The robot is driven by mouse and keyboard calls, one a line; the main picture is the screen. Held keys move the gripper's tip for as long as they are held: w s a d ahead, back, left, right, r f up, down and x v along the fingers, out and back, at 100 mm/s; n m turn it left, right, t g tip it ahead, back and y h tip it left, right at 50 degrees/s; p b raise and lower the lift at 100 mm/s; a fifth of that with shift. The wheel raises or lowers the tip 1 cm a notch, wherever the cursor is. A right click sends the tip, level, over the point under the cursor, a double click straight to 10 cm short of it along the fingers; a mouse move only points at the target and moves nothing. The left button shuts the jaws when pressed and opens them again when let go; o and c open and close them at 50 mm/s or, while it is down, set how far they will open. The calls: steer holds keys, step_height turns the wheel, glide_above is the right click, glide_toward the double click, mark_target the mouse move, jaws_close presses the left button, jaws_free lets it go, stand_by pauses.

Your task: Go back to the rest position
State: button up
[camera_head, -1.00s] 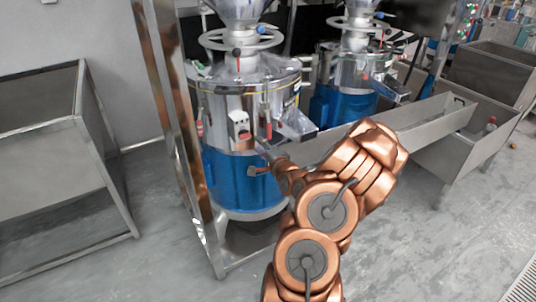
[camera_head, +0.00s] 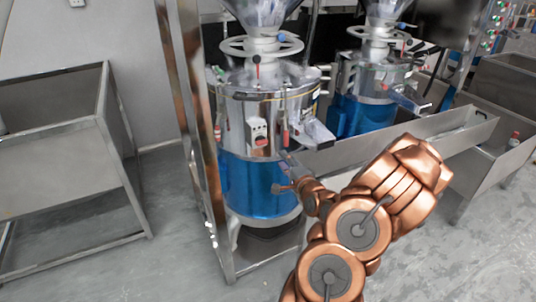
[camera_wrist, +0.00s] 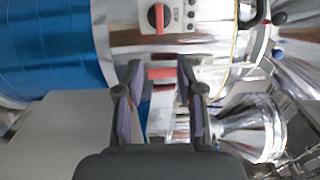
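My gripper (camera_head: 286,163) is in front of the near bean grinder (camera_head: 258,185), a metal drum with a blue lower part, just below its red-handled lever (camera_head: 285,136). In the wrist view, the gripper (camera_wrist: 160,85) is open, its two dark fingers apart. The red handle (camera_wrist: 160,72) shows in the gap beyond them, and I see no grip on it. My copper arm is stretched forward and bent, away from any folded pose.
A metal frame post (camera_head: 203,170) stands left of the grinder, and an empty metal bin (camera_head: 60,165) stands further left. A second grinder (camera_head: 365,95) and a long metal trough (camera_head: 420,135) are behind and to the right. Bare floor (camera_head: 180,250) shows in front.

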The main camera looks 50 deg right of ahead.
steer(key=w+a+n+g+y+p, duration=0.25)
steer(key=a+n+g+y, duration=0.25)
steer(key=a+n+g, duration=1)
steer(key=s+a+r+n+g+p, duration=0.1)
steer(key=s+a+r, duration=0.3)
steer(key=s+a, duration=0.5)
steer(key=s+a+r+n+g+p, duration=0.1)
steer(key=s+a+r+n, duration=0.2)
steer(key=s+a, duration=0.6)
steer(key=s+a+r+n+g+p, duration=0.1)
steer(key=s+a+r+n, duration=0.2)
steer(key=s+a+r, duration=0.4)
steer(key=s+a, duration=0.2)
steer(key=s, duration=0.2)
steer(key=shift+s+g+y, duration=0.25)
steer(key=shift+g+y, duration=0.15)
